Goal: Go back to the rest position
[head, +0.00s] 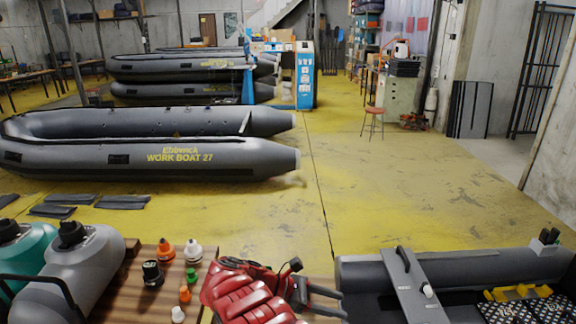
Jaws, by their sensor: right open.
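My right gripper (343,306) shows at the bottom centre. Its two dark fingers point to the right and stand apart, with nothing visible between them. A red ribbed piece with black parts (240,292) lies directly left of the fingers, above the edge of the wooden table; I cannot tell whether it is part of my arm. My left gripper is not in view.
A wooden table (140,265) at lower left bears grey and teal tanks and several small bottles. A dark boat (400,268) with a grey bench (410,285) lies at lower right. A larger work boat (215,160) is at left. The yellow floor (400,190) is open.

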